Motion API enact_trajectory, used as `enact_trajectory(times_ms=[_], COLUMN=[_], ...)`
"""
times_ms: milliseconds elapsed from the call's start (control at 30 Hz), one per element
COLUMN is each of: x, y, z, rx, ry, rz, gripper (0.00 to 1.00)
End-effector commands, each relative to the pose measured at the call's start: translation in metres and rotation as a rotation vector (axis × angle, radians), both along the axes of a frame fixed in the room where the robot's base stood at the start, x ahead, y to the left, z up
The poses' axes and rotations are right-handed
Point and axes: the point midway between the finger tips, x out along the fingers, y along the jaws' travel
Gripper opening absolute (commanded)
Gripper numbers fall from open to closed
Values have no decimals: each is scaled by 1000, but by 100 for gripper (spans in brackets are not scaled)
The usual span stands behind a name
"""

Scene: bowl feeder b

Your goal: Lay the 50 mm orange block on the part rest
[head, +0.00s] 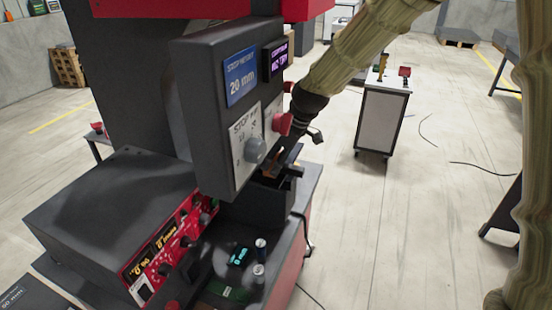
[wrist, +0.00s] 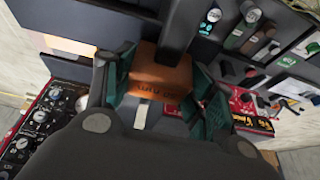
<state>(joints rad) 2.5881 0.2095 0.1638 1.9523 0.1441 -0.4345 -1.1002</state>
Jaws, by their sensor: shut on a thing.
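The orange block (wrist: 160,82) sits between the green finger pads of my gripper (wrist: 166,88) in the wrist view. Small dark lettering on its face is too blurred to read surely. My gripper is shut on it. In the head view my gripper (head: 284,152) is beside the panel's right edge, just above a dark box-like fixture (head: 255,203). A small orange patch there looks like part of the block, mostly hidden. I cannot tell whether the block touches anything beneath it. I cannot pick out the part rest for sure.
A red control panel (head: 172,240) and small cylinders (head: 260,247) are lower down. Open floor lies to the right, with a white cart (head: 381,120).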

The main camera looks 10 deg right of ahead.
Motion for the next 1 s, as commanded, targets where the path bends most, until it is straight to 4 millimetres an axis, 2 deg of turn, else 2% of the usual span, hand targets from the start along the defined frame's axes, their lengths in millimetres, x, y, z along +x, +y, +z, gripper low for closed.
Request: enact_trajectory(times_ms=[33, 67, 167, 633, 1000], x=[0, 0, 0, -1, -10], y=[0, 0, 0, -1, -16], z=[-1, -2, -1, 5, 48], rx=[1, 0, 0, 0, 0], ry=[-1, 0, 0, 0, -3], rz=[0, 0, 0, 1, 0], gripper=[6, 59, 77, 77, 77])
